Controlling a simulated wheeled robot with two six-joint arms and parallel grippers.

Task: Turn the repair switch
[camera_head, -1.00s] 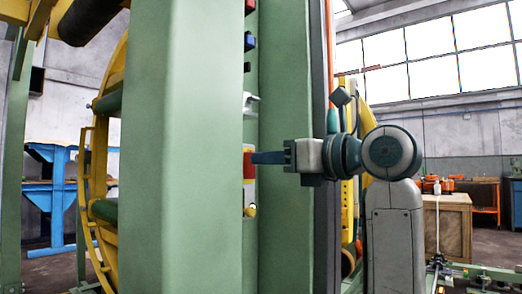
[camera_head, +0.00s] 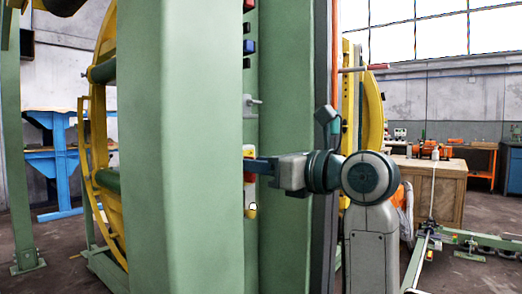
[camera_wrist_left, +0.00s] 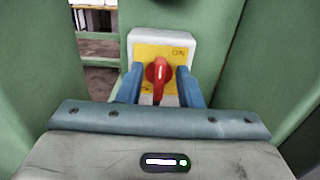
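The repair switch (camera_wrist_left: 158,71) is a red rotary knob on a yellow plate marked "ON", set in a pale box on the green machine column. Its handle looks close to upright in the left wrist view. My left gripper (camera_head: 250,165) is at the switch in the head view, where the column edge and the fingers partly hide the knob. In the left wrist view, the blue fingers of my left gripper (camera_wrist_left: 159,84) are apart, one on each side of the knob. A small gap shows on both sides. My right gripper is not in view.
The wide green column (camera_head: 180,150) stands just left of the gripper. A grey lever (camera_head: 252,103) and several colored buttons sit above the switch. A yellow ring frame (camera_head: 107,190) stands behind at left. A wooden bench (camera_head: 440,190) stands at the back right.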

